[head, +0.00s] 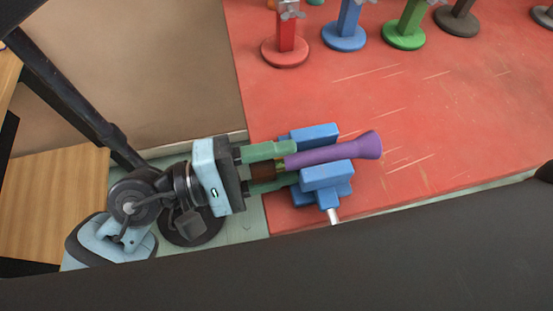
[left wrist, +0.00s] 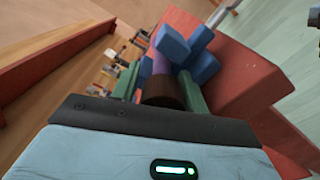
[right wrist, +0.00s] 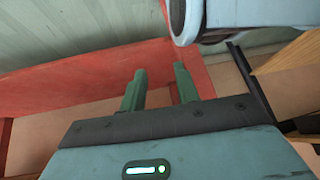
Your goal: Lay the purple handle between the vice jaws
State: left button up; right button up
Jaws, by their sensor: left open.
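The purple handle (head: 335,152) has a flared end at the right and a dark brown end (head: 262,172) at the left. In the head view it lies between the two blue jaws of the vice (head: 326,174); whether it touches them I cannot tell. My left gripper (head: 292,163) is open, its green fingers on either side of the brown end. In the left wrist view the brown end (left wrist: 163,92) sits between the fingers, with the blue vice (left wrist: 172,45) behind. My right gripper (right wrist: 158,72) is open and empty in its wrist view.
The vice stands near the front edge of the red tabletop (head: 420,130). Red (head: 285,48), blue (head: 345,35), green (head: 404,32) and dark (head: 457,20) round-based stands line the back. The tabletop right of the vice is clear.

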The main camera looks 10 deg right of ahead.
pick_arm(q)
jog(key=shift+s+a+f, duration=0.1)
jog(key=shift+a+f, duration=0.1)
jog(key=shift+f, duration=0.25)
jog(key=a+b, duration=0.2)
jog(key=a, duration=0.5)
jog(key=shift+a+r, duration=0.25)
jog(key=shift+r, duration=0.1)
